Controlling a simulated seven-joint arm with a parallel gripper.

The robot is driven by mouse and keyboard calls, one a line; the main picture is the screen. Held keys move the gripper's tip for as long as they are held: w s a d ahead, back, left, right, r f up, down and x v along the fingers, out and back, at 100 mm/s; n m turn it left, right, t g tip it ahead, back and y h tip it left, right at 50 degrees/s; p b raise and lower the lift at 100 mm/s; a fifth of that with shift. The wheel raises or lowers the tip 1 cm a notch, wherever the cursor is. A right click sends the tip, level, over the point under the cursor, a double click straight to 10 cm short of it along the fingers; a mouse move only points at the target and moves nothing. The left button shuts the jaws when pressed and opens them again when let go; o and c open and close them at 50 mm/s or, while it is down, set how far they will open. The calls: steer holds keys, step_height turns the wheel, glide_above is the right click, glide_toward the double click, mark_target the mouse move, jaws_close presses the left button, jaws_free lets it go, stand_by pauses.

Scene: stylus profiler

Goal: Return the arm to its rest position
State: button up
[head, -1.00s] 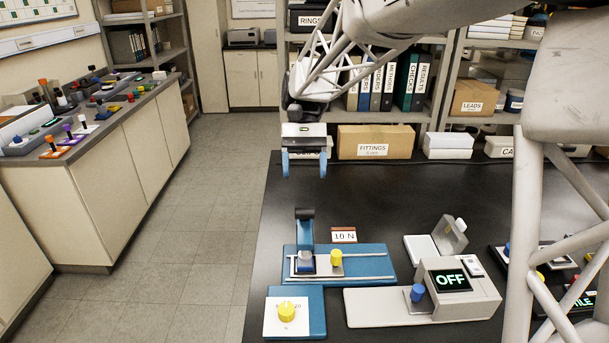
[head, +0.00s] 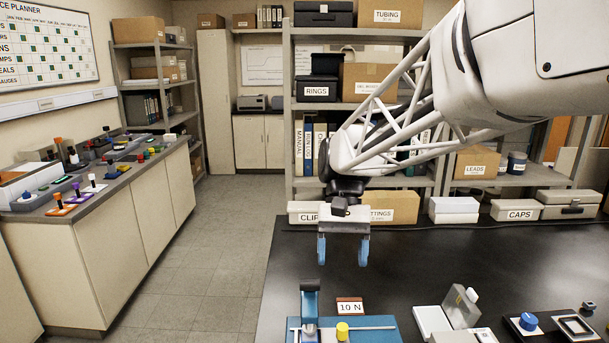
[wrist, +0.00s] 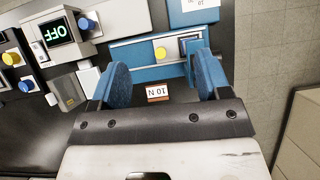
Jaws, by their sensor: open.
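My gripper (head: 343,250) hangs in the head view with its two blue fingers pointing down, apart and with nothing between them. It is above the black bench, behind the blue profiler stage (head: 375,328). My arm reaches in from the upper right. In the wrist view my open gripper (wrist: 160,85) faces the bench, and the blue stage with its yellow knob (wrist: 160,53) lies beyond the fingertips. The "10 N" card (head: 350,306) lies behind the stage; it also shows between the fingers in the wrist view (wrist: 158,92).
A grey box with an OFF display (wrist: 58,32) stands beside the stage. Boxes (head: 391,207) line the bench's back edge below the shelves. A blue-knobbed unit (head: 528,322) is at right. The black bench top (head: 420,265) around my gripper is clear.

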steer(key=s+d+f+t, duration=0.2)
steer(key=s+d+t, duration=0.2)
steer(key=s, duration=0.5)
steer(key=s+d+f+t, duration=0.3)
steer(key=s+d, duration=0.4)
steer(key=s, duration=0.3)
steer(key=shift+s+d+t+h, duration=0.2)
steer(key=shift+t+h, duration=0.2)
steer(key=shift+t, duration=0.4)
